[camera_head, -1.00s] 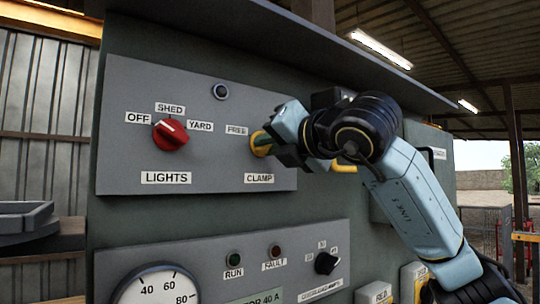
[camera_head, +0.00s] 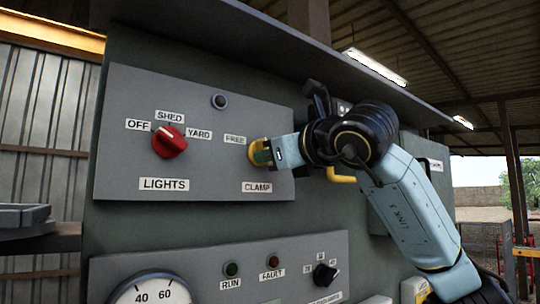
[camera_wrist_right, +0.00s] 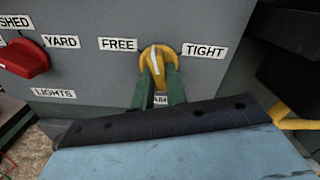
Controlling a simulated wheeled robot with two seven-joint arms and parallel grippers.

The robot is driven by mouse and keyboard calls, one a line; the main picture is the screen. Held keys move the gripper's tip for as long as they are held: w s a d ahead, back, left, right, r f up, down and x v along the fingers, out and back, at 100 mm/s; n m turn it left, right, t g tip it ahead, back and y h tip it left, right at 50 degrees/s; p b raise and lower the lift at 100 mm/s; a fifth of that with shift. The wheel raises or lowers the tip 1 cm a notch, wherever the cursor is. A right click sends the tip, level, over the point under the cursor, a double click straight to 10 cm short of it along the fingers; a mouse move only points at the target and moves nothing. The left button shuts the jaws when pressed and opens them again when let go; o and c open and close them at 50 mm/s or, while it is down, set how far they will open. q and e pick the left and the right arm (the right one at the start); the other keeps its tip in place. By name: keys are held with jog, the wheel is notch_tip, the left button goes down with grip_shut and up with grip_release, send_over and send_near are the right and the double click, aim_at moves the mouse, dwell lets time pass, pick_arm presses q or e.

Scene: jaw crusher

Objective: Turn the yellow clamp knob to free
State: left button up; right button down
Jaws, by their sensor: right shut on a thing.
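The yellow clamp knob (camera_head: 259,152) is on the upper grey panel, above the CLAMP label (camera_head: 257,187). In the right wrist view the knob (camera_wrist_right: 158,60) sits between the FREE label (camera_wrist_right: 118,44) on the left and the TIGHT label (camera_wrist_right: 204,51) on the right. Its white pointer line runs nearly straight up, leaning slightly towards FREE. My right gripper (camera_head: 266,153) is shut on the knob; its green fingers (camera_wrist_right: 158,84) lie on either side of it and partly hide it. My left gripper is in neither view.
A red lights knob (camera_head: 169,142) is to the left on the same panel. A yellow handle (camera_head: 341,175) is just right of the gripper, close to my wrist. A dark canopy (camera_head: 290,45) overhangs the panels. Below are a gauge (camera_head: 152,290) and a small black selector (camera_head: 325,275).

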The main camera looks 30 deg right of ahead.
jog(key=shift+d+n+p, duration=0.15)
jog(key=shift+n+p, duration=0.4)
jog(key=shift+n, duration=3.65)
jog(key=c, duration=1.4)
grip_release()
jog(key=shift+r, duration=0.1)
